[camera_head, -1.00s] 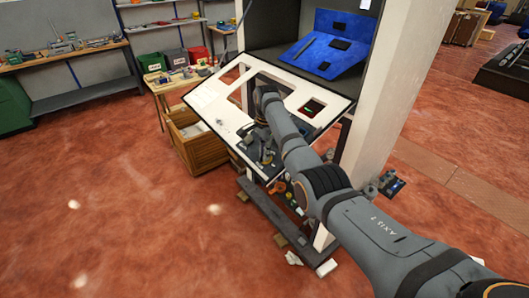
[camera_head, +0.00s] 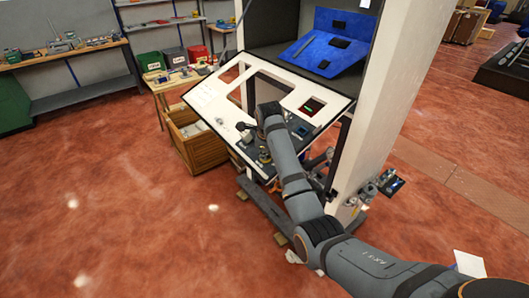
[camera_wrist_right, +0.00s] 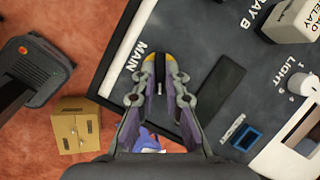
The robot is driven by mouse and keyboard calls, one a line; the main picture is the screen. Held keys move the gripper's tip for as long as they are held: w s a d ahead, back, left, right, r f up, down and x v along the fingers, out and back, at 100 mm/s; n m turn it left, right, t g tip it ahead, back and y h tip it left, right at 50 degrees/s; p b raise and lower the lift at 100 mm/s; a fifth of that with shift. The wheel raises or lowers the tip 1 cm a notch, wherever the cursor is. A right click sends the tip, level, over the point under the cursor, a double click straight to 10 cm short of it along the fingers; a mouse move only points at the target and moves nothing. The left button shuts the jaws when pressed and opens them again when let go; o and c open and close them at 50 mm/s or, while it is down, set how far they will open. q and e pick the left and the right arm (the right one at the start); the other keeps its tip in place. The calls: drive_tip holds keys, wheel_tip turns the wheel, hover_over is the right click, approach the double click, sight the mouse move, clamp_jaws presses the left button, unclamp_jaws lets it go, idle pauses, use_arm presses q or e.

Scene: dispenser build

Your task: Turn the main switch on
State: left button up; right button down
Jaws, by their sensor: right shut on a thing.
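In the right wrist view, the dark main switch (camera_wrist_right: 160,72) shows as a narrow dark piece beside the white MAIN label (camera_wrist_right: 135,62) on the dark panel (camera_wrist_right: 205,45). My right gripper (camera_wrist_right: 160,62) has its yellow-tipped fingers on both sides of the switch, shut on it. The fingertips hide much of the switch, so its on or off position cannot be told. In the head view, my right gripper (camera_head: 262,150) is at the lower part of the tilted white panel (camera_head: 208,95), partly hidden by my wrist. My left gripper is not in view.
In the right wrist view, a black rectangular plate (camera_wrist_right: 214,85), a blue square part (camera_wrist_right: 245,138) and a small light switch (camera_wrist_right: 296,84) lie right of the gripper. In the head view, a wooden crate (camera_head: 200,150) stands left of the panel and a white pillar (camera_head: 385,90) stands right.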

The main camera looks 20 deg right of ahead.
drive_tip(key=m, duration=0.2)
drive_tip(key=shift+m+t+h, duration=0.3)
drive_tip(key=shift+h, duration=0.1)
drive_tip(key=shift+s+a+f+m+t+h+b, duration=0.15)
drive_tip(key=shift+m+h, duration=0.1)
drive_tip(key=shift+m, duration=0.5)
drive_tip(key=shift+w+r+m+t+h+b, duration=0.15)
drive_tip(key=shift+m+h, duration=0.1)
drive_tip(key=shift+m, duration=0.5)
drive_tip(key=shift+s+f, duration=0.1)
drive_tip(key=c, duration=1.4)
unclamp_jaws()
drive_tip(key=v, duration=0.7)
drive_tip(key=shift+s, duration=0.2)
